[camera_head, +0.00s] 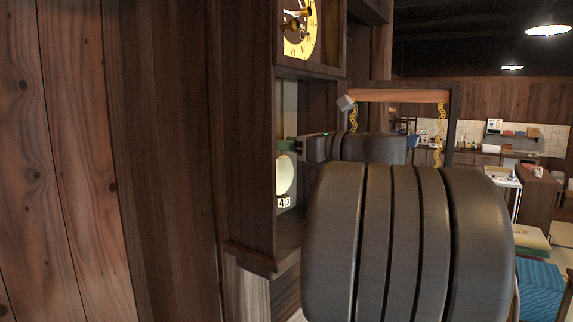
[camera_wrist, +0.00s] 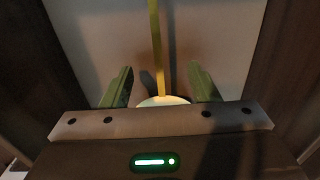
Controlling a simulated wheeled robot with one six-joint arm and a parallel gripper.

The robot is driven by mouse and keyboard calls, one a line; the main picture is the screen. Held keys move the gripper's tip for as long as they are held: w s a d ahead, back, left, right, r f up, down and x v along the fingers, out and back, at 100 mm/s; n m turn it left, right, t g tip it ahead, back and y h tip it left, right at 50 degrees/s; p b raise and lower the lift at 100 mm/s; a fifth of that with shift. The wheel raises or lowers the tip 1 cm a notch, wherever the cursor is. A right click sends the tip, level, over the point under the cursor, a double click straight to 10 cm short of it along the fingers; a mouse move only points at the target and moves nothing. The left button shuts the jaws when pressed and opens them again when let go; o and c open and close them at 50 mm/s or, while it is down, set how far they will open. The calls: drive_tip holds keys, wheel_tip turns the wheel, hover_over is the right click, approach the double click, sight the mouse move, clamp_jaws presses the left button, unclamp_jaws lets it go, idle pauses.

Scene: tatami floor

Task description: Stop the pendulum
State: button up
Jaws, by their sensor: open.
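The pendulum hangs inside a tall dark wooden clock case (camera_head: 245,150). Its pale round bob (camera_head: 284,177) shows in the head view, partly cut off by the case's side. In the wrist view the yellow pendulum rod (camera_wrist: 156,45) runs down between my two green fingers, with the top of the pale bob (camera_wrist: 163,101) below it, in front of the palm. My gripper (camera_wrist: 160,67) is open, one finger on each side of the rod, with a gap on both sides. In the head view its green end (camera_head: 287,146) is at the case opening, just above the bob.
The clock dial (camera_head: 300,32) is above the opening, and a small number plate (camera_head: 284,202) is below the bob. The case walls stand close on both sides in the wrist view. A plank wall (camera_head: 70,150) is at left. A kitchen counter (camera_head: 485,158) is far right.

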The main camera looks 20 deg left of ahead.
drive_tip(key=shift+d, duration=0.1)
drive_tip(key=b+v, duration=0.2)
drive_tip(key=v, duration=0.7)
drive_tip(key=shift+b, duration=0.3)
idle(0.4)
drive_tip(key=p+x, duration=0.2)
drive_tip(key=x, duration=0.7)
idle(0.3)
